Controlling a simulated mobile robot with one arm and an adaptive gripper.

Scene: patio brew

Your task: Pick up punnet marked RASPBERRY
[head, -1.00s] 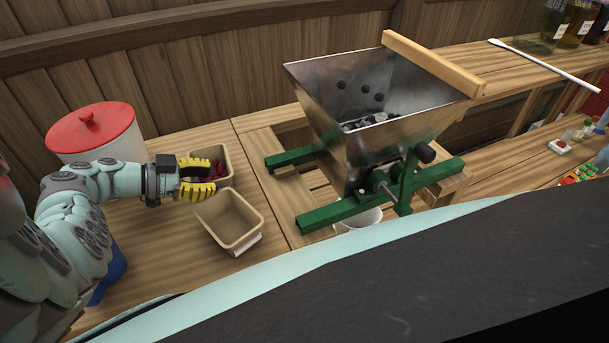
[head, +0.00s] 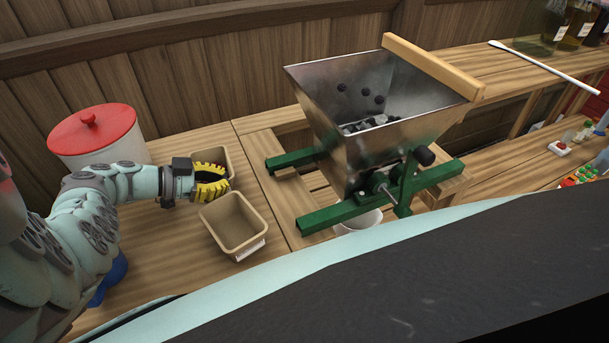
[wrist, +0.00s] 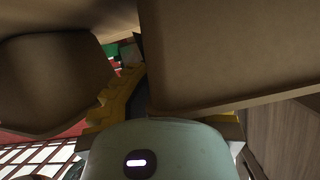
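The back punnet (head: 228,156) is a tan box on the table, mostly hidden behind my gripper. A little dark red content shows inside it; no label is readable. My gripper (head: 212,180) has yellow ribbed fingers, which look spread apart at this punnet's near side. A second tan punnet (head: 234,222), empty inside, stands just in front, with a white label too small to read. In the wrist view, tan punnet walls (wrist: 235,55) crowd the yellow fingers, one of which lies in the gap between two tan boxes. Contact is not clear.
A white bucket with a red lid (head: 92,125) stands behind my arm at the left. A metal crusher hopper (head: 375,100) on green beams (head: 340,213) stands to the right, with a white container (head: 358,221) beneath. Bare table lies left of the front punnet.

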